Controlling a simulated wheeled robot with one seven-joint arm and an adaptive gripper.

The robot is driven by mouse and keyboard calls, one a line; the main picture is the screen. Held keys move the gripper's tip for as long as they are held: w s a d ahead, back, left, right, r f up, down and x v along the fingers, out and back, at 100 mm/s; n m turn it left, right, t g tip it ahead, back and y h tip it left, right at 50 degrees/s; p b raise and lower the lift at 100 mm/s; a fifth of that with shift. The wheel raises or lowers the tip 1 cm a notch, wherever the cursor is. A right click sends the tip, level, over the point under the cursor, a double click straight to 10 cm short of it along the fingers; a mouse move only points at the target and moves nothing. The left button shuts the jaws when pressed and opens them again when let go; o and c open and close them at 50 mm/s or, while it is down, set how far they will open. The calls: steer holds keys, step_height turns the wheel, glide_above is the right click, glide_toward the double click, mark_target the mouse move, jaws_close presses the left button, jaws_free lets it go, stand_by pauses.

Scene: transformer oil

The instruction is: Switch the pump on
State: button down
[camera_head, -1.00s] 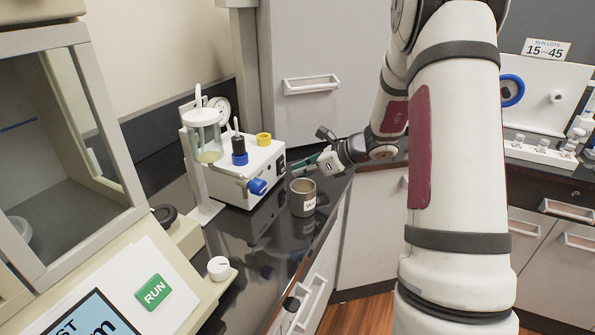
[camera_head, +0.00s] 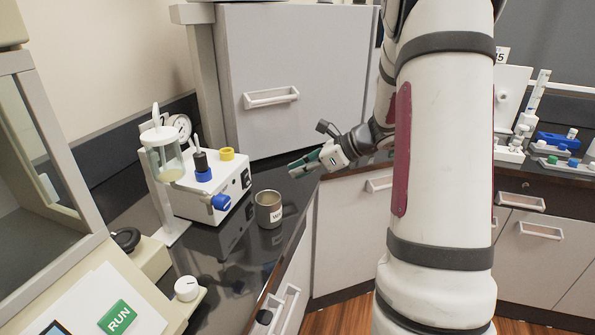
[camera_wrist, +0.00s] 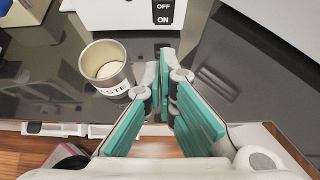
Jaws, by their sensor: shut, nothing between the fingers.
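The pump is a white box (camera_head: 222,186) on the dark counter, with a blue knob, a yellow port and a glass vessel beside it. In the wrist view its switch panel (camera_wrist: 163,14) shows OFF above ON at the top edge; the lever position cannot be told. My gripper (camera_head: 294,168) is to the right of the pump, apart from it, above the counter. In the wrist view its teal fingers (camera_wrist: 164,92) point toward the panel, shut and empty.
A metal waste cup (camera_head: 269,209) stands on the counter (camera_head: 228,262) in front of the pump, left of my fingers in the wrist view. A cabinet (camera_head: 300,60) stands behind. A machine with a green RUN button (camera_head: 118,318) is at the lower left.

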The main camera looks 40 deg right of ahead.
mark_target(250, 183)
steer(key=shift+f, duration=0.1)
steer(key=f+y, duration=0.1)
steer(key=f+t, duration=0.1)
steer(key=f, duration=0.1)
steer(key=d+f+t+y, duration=0.1)
steer(key=f, duration=0.1)
steer(key=shift+s+f+y, duration=0.15)
steer(key=shift+s+y, duration=0.1)
steer(key=shift+y, duration=0.05)
steer(key=shift+d+f+t, duration=0.1)
steer(key=shift+f+t, duration=0.1)
steer(key=shift+t, duration=0.4)
steer(key=shift+s+d+f+t, duration=0.1)
steer(key=shift+d+t, duration=0.25)
steer(key=shift+t, duration=0.35)
steer(key=x, duration=1.4)
steer(key=shift+s+a, duration=0.1)
steer(key=shift+a, duration=0.05)
steer(key=shift+b, duration=0.3)
